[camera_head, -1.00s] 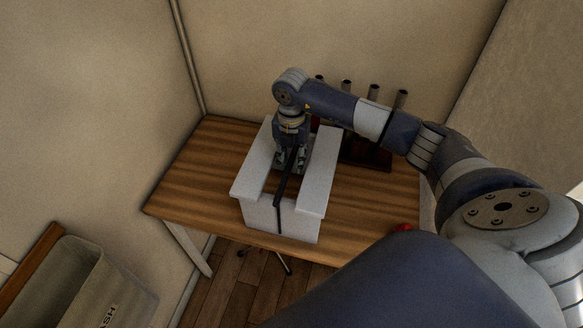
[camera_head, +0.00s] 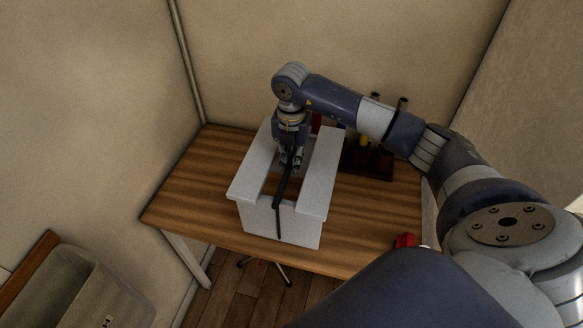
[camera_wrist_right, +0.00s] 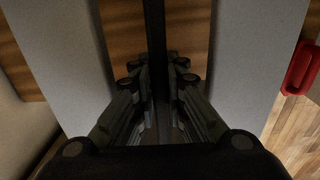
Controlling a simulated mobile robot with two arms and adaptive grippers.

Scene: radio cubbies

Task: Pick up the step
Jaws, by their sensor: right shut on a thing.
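The step (camera_head: 260,168) is a white block-like stool with two long top slabs and a gap between them, standing on the wooden table. A thin dark bar (camera_head: 279,215) runs along the gap and bends down over its front face. My right gripper (camera_head: 290,165) points down into the gap, its fingers closed around the dark bar. In the right wrist view the fingers (camera_wrist_right: 160,85) are on both sides of the bar (camera_wrist_right: 154,28), with the white slabs (camera_wrist_right: 245,60) to either side. The fingertip contact is dark and partly hidden. My left gripper is out of view.
The wooden table (camera_head: 190,190) stands in a corner between plain walls. A dark rack (camera_head: 365,165) with upright pieces is behind my right arm. A red object (camera_head: 405,240) is near the table's right front edge. A grey bin (camera_head: 75,290) stands at lower left.

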